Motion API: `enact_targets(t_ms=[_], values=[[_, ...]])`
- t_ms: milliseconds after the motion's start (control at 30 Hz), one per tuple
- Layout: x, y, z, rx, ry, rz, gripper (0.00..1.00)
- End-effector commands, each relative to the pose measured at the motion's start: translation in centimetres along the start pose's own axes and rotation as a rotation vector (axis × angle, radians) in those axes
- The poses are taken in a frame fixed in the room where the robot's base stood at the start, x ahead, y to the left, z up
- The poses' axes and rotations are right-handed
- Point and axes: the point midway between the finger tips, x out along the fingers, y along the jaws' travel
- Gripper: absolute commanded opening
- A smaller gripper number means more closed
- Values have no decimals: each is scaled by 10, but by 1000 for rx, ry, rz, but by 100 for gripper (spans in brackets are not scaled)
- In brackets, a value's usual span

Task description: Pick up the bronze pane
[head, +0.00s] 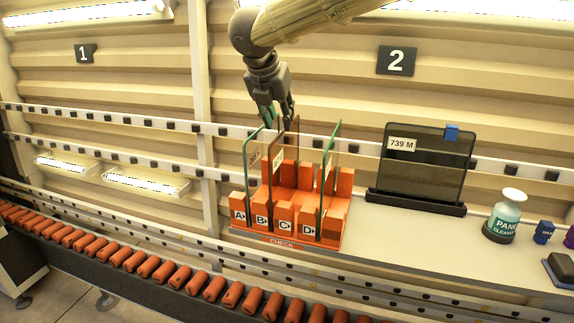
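The bronze pane (278,145) looks like the brown-edged one standing upright in the orange rack (335,226), around slot B. It is seen nearly edge-on and carries a small white label. A green-edged clear pane (253,150) stands to its left, around slot A. Another green-edged pane (331,165) stands to the right, around slot D. My gripper (279,122) points down at the top edge of the bronze pane. Its fingers look spread apart, with a gap between them. Whether they touch the pane cannot be told.
A dark pane (430,165) labelled 739 M, with a blue clip, stands in a black base right of the rack. A pane cleaner bottle (503,218) and a small blue item (543,232) are farther right. An orange roller conveyor (160,272) runs in front.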

Motion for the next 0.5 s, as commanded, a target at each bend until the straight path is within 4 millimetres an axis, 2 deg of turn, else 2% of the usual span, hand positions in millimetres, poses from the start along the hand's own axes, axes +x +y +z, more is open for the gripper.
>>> enact_targets(t_ms=[67,367,500], values=[[4,1,0,-3,0,0,30],[47,2,2,-4,4,-2,30],[56,1,2,-3,2,0,30]])
